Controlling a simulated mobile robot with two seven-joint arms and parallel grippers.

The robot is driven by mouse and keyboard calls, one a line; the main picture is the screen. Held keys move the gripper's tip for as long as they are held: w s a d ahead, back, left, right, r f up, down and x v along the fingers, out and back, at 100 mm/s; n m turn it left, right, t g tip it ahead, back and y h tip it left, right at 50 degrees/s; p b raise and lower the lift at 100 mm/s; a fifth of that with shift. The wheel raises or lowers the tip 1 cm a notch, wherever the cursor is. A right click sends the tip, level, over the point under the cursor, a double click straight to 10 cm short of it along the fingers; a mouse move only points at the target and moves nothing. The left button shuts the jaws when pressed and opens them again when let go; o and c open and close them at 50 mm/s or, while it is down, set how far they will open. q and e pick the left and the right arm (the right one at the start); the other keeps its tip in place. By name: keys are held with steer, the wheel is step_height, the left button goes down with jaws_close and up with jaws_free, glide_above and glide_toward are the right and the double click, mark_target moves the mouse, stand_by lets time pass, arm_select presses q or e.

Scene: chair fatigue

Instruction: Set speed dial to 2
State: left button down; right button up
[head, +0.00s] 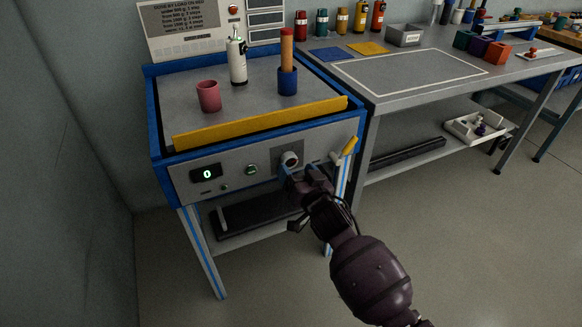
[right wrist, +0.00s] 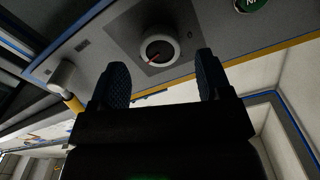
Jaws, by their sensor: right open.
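The speed dial (head: 289,159) is a round pale knob with a dark face on the front panel of the blue-framed machine. In the right wrist view the dial (right wrist: 160,48) shows a red pointer line on its face. My right gripper (head: 301,176) is just in front of and below the dial. In the right wrist view my right gripper (right wrist: 162,66) is open, its two fingers apart on either side of the dial's line, with nothing between them. A small display (head: 207,174) on the panel reads 0. My left gripper is not in view.
A green button (head: 251,169) lies left of the dial, and a yellow-handled lever (head: 347,148) to its right. A pink cup (head: 209,96), a white bottle (head: 238,60) and a blue holder (head: 288,80) stand on top, behind a yellow bar (head: 260,122). A workbench adjoins at right.

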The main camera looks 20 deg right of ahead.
mark_target(289, 161)
steer(key=shift+w+f, duration=0.2)
steer(key=shift+w, duration=0.75)
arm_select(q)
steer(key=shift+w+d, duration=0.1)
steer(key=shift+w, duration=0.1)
arm_select(e)
steer(key=shift+w+r, duration=0.2)
steer(key=shift+w, duration=0.25)
steer(key=shift+c, duration=0.3)
steer(key=shift+a, duration=0.1)
steer(key=c, duration=0.9)
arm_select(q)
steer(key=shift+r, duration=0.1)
arm_select(e)
steer(key=shift+o, duration=0.2)
